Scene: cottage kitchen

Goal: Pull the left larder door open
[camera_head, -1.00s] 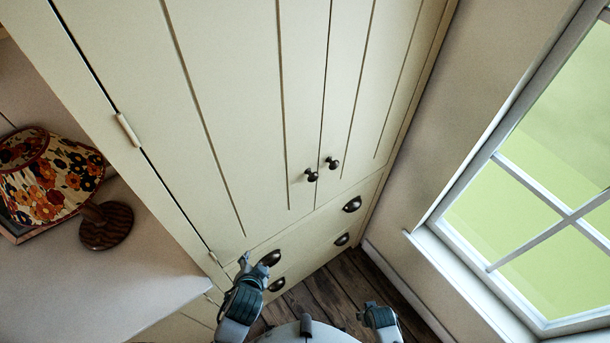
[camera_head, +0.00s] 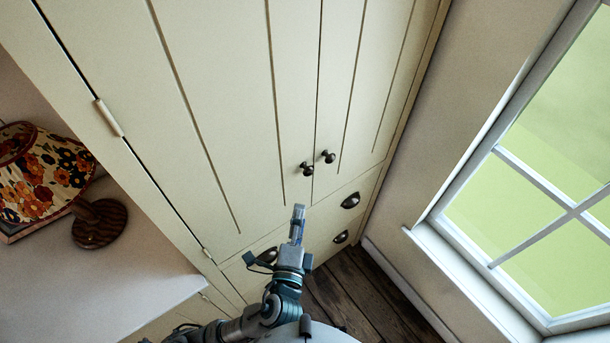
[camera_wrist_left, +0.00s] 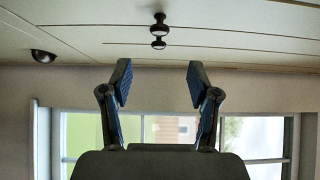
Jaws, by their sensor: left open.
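The left larder door (camera_head: 225,110) is a tall cream panel, shut flush beside the right door (camera_head: 365,90). Its dark round knob (camera_head: 306,169) sits near the lower corner by the middle gap; the right door's knob (camera_head: 328,156) is just right of it. My left gripper (camera_head: 298,213) is a little below the knobs in the head view, apart from them. In the wrist view the left gripper (camera_wrist_left: 159,75) is open and empty, with the left knob (camera_wrist_left: 159,18) and right knob (camera_wrist_left: 158,43) beyond its fingertips. My right gripper is out of view.
Drawers with dark cup pulls (camera_head: 350,200) lie below the doors. A counter (camera_head: 110,285) with a flowered lamp (camera_head: 45,175) stands at the left. A window (camera_head: 535,180) with a sill is in the right wall. Bare wooden floor (camera_head: 350,290) shows below.

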